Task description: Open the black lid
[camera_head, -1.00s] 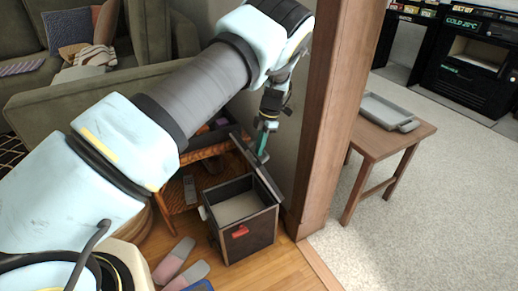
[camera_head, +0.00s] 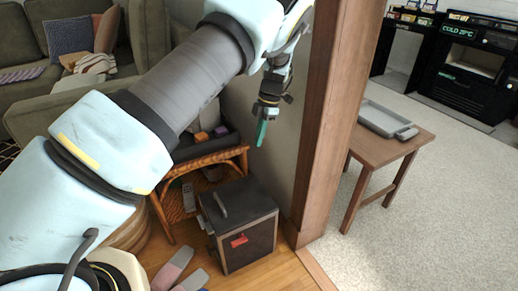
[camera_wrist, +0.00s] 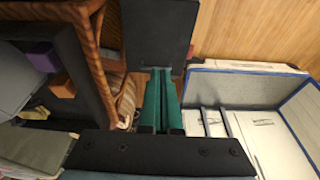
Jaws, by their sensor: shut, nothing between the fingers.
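The black box (camera_head: 245,242) stands on the wooden floor beside the wicker table, with a red patch on its front. Its black lid (camera_head: 238,203) lies down over the top, with a grey bar-like handle at its left. The inside of the box is hidden. My gripper (camera_head: 262,134) hangs above and behind the lid, near the wall, apart from it. Its teal fingers (camera_wrist: 160,78) are together and empty in the wrist view. A flat black panel (camera_wrist: 158,30), probably the lid, shows beyond the fingertips there.
The wicker table (camera_head: 175,165) stands close on the left, with a dark tray on it. A wooden post (camera_head: 325,120) rises at the right. Slippers (camera_head: 173,268) lie on the floor in front. A white blue-edged container (camera_wrist: 245,72) shows in the wrist view.

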